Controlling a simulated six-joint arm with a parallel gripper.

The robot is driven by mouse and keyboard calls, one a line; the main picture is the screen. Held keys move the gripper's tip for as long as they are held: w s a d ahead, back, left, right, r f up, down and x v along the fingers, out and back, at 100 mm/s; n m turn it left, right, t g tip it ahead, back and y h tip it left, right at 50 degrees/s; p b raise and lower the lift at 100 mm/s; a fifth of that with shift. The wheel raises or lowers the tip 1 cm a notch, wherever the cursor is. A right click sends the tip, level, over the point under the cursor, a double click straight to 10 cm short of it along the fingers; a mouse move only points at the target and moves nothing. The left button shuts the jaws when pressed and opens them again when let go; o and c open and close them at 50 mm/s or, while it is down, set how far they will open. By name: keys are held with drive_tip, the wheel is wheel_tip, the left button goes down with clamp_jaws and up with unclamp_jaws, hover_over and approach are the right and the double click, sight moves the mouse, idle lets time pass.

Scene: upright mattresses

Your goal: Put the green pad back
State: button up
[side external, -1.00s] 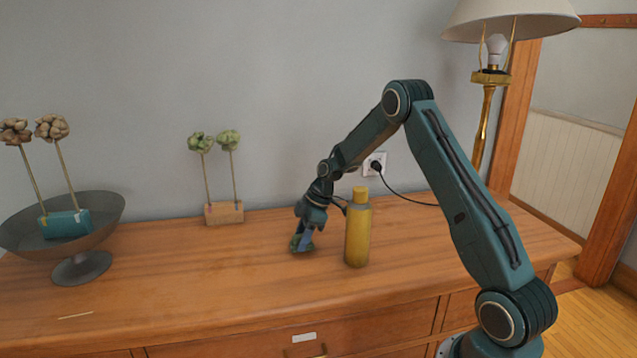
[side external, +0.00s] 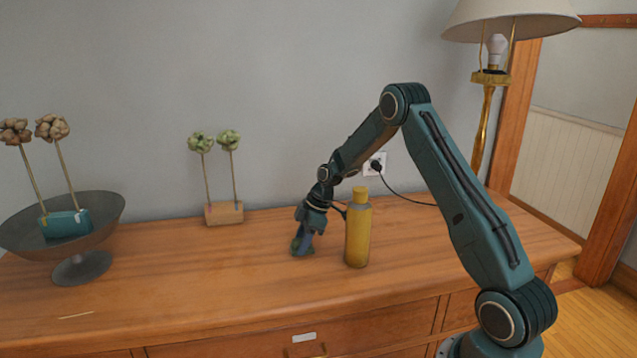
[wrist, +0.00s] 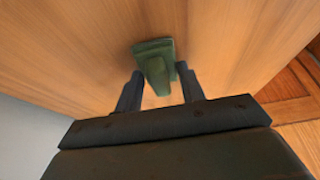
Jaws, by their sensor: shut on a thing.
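The green pad (wrist: 155,52) is a small dark green piece with a flat top edge and a narrower part. In the wrist view it sits between the two dark fingers of my gripper (wrist: 160,80), which is shut on it. In the side external view my gripper (side external: 303,243) points down low over the wooden dresser top, left of the yellow bottle. There the green pad (side external: 296,246) is mostly hidden by the fingers. I cannot tell whether the pad touches the wood.
The yellow bottle (side external: 357,235) stands upright close to the right of my gripper. A wooden block with two green flower heads (side external: 224,213) stands behind to the left. A dark footed bowl (side external: 85,262) holds a teal block (side external: 66,225). The dresser top (side external: 210,275) between is clear.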

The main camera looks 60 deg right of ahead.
drive_tip(key=o, duration=1.2)
drive_tip(key=v, duration=1.4)
drive_tip(key=shift+a, duration=0.1)
